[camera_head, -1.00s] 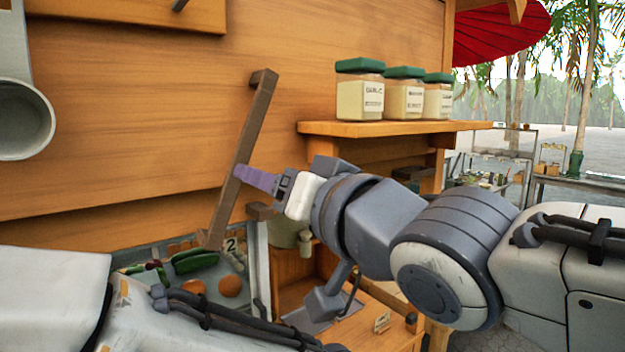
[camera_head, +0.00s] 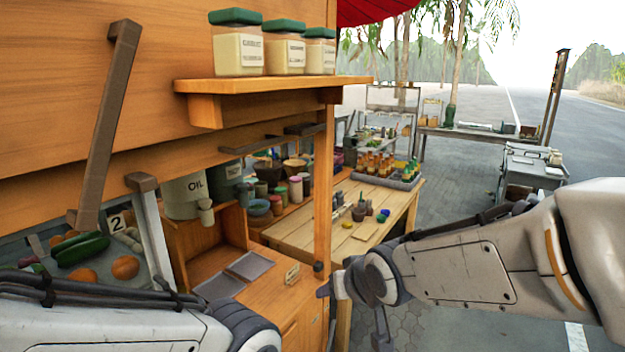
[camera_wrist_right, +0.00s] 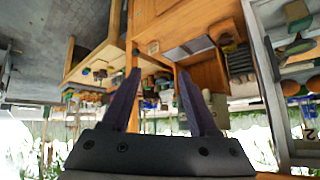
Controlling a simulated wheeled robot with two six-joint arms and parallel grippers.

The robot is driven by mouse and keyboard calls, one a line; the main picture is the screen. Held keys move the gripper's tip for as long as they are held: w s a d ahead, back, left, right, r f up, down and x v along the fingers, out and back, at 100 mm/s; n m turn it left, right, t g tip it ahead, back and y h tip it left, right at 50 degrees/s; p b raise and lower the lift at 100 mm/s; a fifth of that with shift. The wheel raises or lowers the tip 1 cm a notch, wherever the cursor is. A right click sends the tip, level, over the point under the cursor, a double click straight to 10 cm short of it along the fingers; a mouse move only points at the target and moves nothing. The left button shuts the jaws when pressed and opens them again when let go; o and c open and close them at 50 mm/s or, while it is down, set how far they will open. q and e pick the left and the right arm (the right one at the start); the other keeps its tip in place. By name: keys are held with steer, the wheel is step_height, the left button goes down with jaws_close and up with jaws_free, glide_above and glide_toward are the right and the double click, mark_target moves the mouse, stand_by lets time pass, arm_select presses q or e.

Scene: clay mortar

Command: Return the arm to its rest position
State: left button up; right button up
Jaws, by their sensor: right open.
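My right arm (camera_head: 480,265) comes in from the right in the head view, with its joint in front of the wooden counter. That picture is upside down, with the counter beyond the fingers. My left arm (camera_head: 90,318) crosses the lower left of the head view, and its gripper is out of view.
A wooden shelf (camera_head: 270,86) holds green-lidded jars (camera_head: 237,50). A brown bar handle (camera_head: 108,115) stands at the left, above cucumbers (camera_head: 82,248) and orange vegetables (camera_head: 125,267). A wooden table (camera_head: 300,235) with jars and bowls stands beyond the post (camera_head: 323,190). Open pavement lies to the right.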

steer(key=s+d+f+m+g+h, duration=0.25)
steer(key=s+d+f+g, duration=0.35)
steer(key=s+d+f, duration=0.6)
steer(key=s+a+r+n+g, duration=0.2)
steer(key=s+a+r+n, duration=0.2)
steer(key=s+a+n, duration=0.3)
steer(key=s+a, duration=0.5)
steer(key=shift+r+y, duration=0.2)
steer(key=shift+y, duration=0.15)
steer(key=shift+w+d+n, duration=0.1)
steer(key=shift+n, duration=0.15)
stand_by(0.3)
